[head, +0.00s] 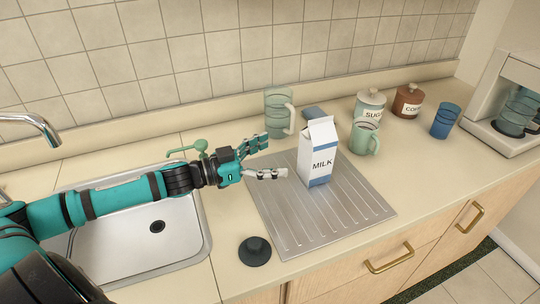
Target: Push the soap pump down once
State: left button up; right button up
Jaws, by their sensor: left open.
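The green soap pump (199,147) stands behind the right side of the sink, its spout pointing left. Its lower part is hidden behind my left wrist. My left gripper (271,157) is open and empty, with its fingers pointing right. The fingers are to the right of the pump head, over the left back part of the drainboard, and the jaws hold nothing. My right gripper is not in view.
A milk carton (318,155) stands on the ribbed metal drainboard (290,225), right of my left fingers. A clear pitcher (278,113) stands behind them. A green mug (365,137), sugar jar (370,105) and blue cup (446,121) stand farther right. The sink (130,262) lies below my arm; a dark stopper (255,251) lies in front.

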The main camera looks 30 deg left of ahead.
aim_at(201, 144)
jog(key=u, duration=1.5)
